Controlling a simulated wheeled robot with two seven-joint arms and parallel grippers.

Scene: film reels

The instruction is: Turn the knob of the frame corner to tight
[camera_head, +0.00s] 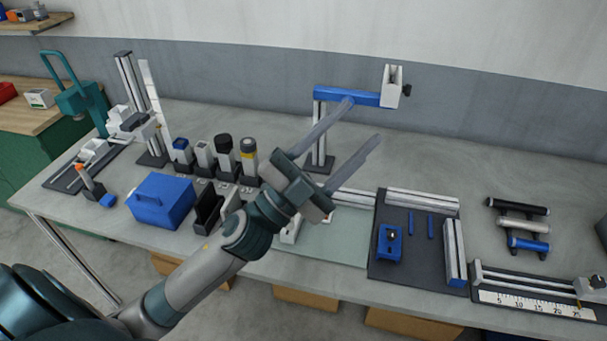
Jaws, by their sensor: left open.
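My left gripper (364,119) is open and empty, its two long grey fingers spread apart and pointing up and right over the middle of the table. In the picture one fingertip overlaps the blue arm (365,98) of a stand; I cannot tell if they touch. On a dark mat (405,270) to the right, silver profiles (425,202) are laid out at a corner. A blue block (390,248) with a small dark knob (391,236) sits on that mat, clear of my gripper. The knob's setting is too small to read. My right gripper is out of view.
The stand's arm carries a white block (392,86) at its end. A blue box (160,201) and several capped holders stand left. Black, silver and blue handles (528,243) and a ruler fixture (535,303) lie right. Bare table shows behind the mat.

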